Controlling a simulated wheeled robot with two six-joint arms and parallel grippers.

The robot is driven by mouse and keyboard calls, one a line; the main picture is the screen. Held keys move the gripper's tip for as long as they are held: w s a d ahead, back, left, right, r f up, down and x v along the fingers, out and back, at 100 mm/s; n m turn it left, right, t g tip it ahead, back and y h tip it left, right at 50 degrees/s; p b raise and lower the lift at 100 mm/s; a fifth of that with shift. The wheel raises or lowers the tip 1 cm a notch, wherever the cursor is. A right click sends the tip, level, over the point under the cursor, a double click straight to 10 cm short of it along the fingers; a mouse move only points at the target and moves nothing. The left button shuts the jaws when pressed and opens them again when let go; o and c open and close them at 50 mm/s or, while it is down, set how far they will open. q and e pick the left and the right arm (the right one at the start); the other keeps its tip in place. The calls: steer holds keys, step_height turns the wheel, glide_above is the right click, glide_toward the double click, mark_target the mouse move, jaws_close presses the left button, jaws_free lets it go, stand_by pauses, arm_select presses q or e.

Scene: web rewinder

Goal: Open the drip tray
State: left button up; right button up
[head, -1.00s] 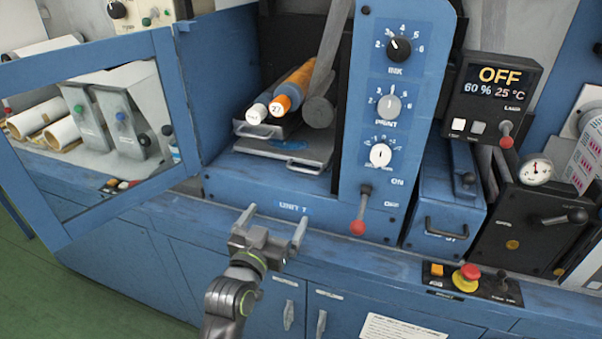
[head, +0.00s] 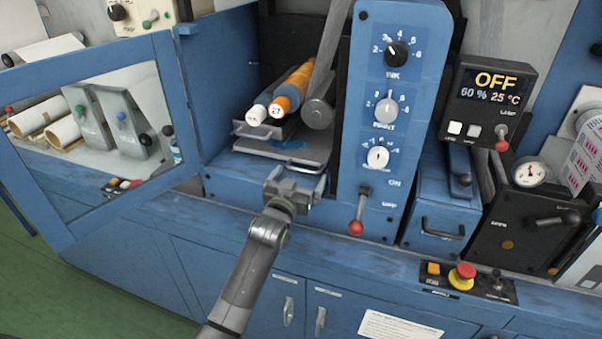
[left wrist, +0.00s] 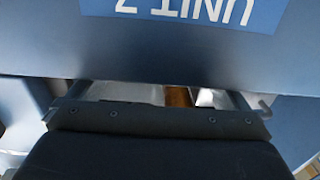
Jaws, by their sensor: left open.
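The drip tray appears to be the flat grey tray (head: 318,150) low in the open blue unit, under the rollers, with a blue stain on it. Its front handle (head: 291,164) is at the unit's front, just beyond my left gripper. My left gripper (head: 298,176) is open in front of the tray, its two fingers spread towards the handle. I cannot tell whether they touch it. In the left wrist view the gripper (left wrist: 157,97) shows below the blue front with an upside-down UNIT label (left wrist: 185,8); no tray handle can be made out there. My right gripper is not in view.
A smaller tray (head: 245,131) with its own handle sits above, beneath a white-ended and an orange roller (head: 290,90). The blue control column (head: 388,130) with knobs and a red-tipped lever (head: 356,226) stands close right. An open framed guard (head: 70,225) is at left.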

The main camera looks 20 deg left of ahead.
arm_select(q)
steer(key=shift+w, duration=0.9)
steer(key=c, duration=1.1)
steer(key=shift+s, duration=0.1)
